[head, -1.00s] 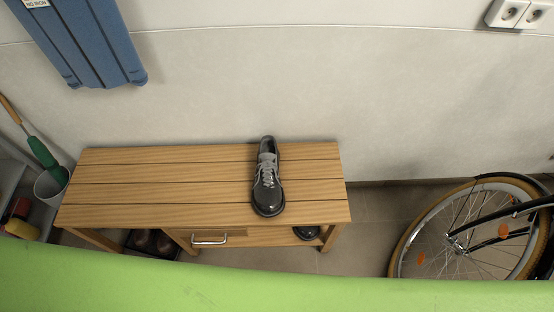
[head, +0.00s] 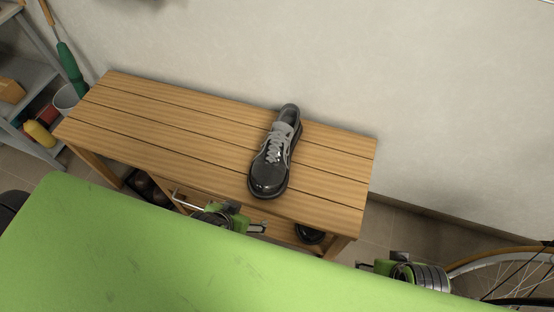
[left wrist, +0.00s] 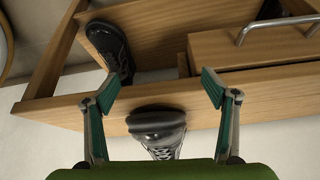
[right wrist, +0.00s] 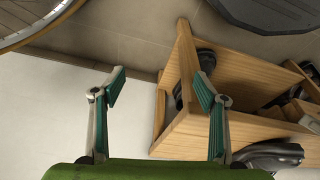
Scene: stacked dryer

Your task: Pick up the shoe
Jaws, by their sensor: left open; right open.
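A dark shoe (head: 272,165) with grey laces stands on the slatted wooden bench (head: 180,125), right of its middle, toe towards me. My left gripper (head: 236,220) is open and empty at the bench's front edge, just in front of the toe. In the left wrist view the shoe's toe (left wrist: 157,122) shows between the two spread fingers (left wrist: 159,82), apart from both. My right gripper (head: 382,264) is open and empty, right of the bench's right end. In the right wrist view its fingers (right wrist: 160,77) are spread, with the shoe (right wrist: 268,155) off to the right.
Another dark shoe (head: 308,234) sits under the bench's right end. A drawer handle (left wrist: 262,25) is on the bench front. A bicycle wheel (head: 500,268) stands at right. The wall is close behind the bench.

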